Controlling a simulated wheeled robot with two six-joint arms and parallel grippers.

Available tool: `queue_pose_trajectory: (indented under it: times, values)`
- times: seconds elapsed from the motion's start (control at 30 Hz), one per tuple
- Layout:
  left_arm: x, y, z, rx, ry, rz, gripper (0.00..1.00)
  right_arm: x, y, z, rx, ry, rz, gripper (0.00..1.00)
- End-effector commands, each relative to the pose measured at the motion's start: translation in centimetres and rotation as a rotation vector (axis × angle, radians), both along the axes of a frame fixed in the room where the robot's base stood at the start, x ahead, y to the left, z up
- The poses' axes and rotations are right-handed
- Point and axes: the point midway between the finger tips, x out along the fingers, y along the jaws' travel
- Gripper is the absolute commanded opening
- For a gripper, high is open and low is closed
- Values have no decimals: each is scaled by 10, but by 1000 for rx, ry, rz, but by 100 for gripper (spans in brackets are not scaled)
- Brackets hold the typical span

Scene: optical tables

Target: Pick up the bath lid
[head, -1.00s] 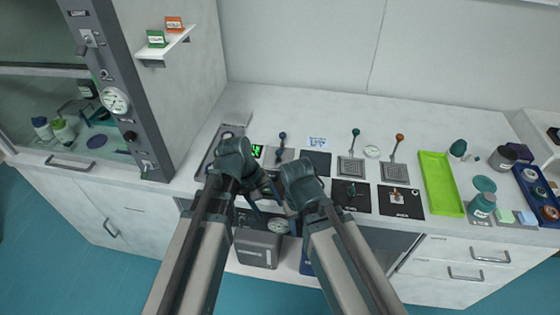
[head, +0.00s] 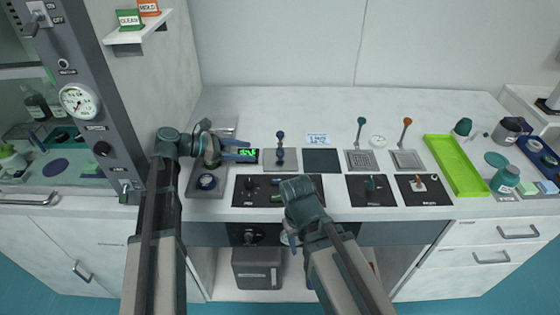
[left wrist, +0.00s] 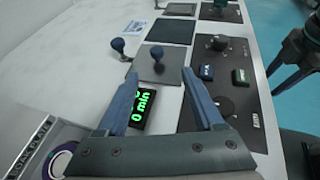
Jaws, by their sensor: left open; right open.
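A grey square plate with a blue knob (head: 287,158) lies on the counter, right of a green-lit timer (head: 246,156). It also shows in the left wrist view (left wrist: 158,68). I cannot tell for sure which piece is the lid. My left gripper (head: 242,150) is open and empty, its fingers pointing right over the timer, short of the plate. My right gripper (head: 290,236) is low by the counter front; its fingertips are mostly hidden.
A black control panel (head: 240,198) lies in front of the plate. Two mesh plates with green and orange handles, a green tray (head: 455,165) and jars stand to the right. A grey instrument column (head: 85,100) rises at the left. The counter's back is clear.

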Motion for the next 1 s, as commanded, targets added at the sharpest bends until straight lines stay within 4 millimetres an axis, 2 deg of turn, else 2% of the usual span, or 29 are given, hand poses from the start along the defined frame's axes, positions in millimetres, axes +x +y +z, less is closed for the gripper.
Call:
queue_pose_trajectory:
  times: [0.1,0.33,0.5,0.77,1.0]
  values:
    - [7,-22,-14,1,0,-4,69,0,0,-14,0,0,0,50]
    - [18,-55,-27,2,0,-3,69,0,0,-27,0,0,0,50]
    - [21,-65,-30,2,-1,-1,69,0,0,-29,0,0,0,50]
    - [23,-69,-31,2,-1,-2,69,0,0,-31,0,0,1,50]
    - [37,-94,-42,3,-2,-4,69,0,0,-41,0,0,1,50]
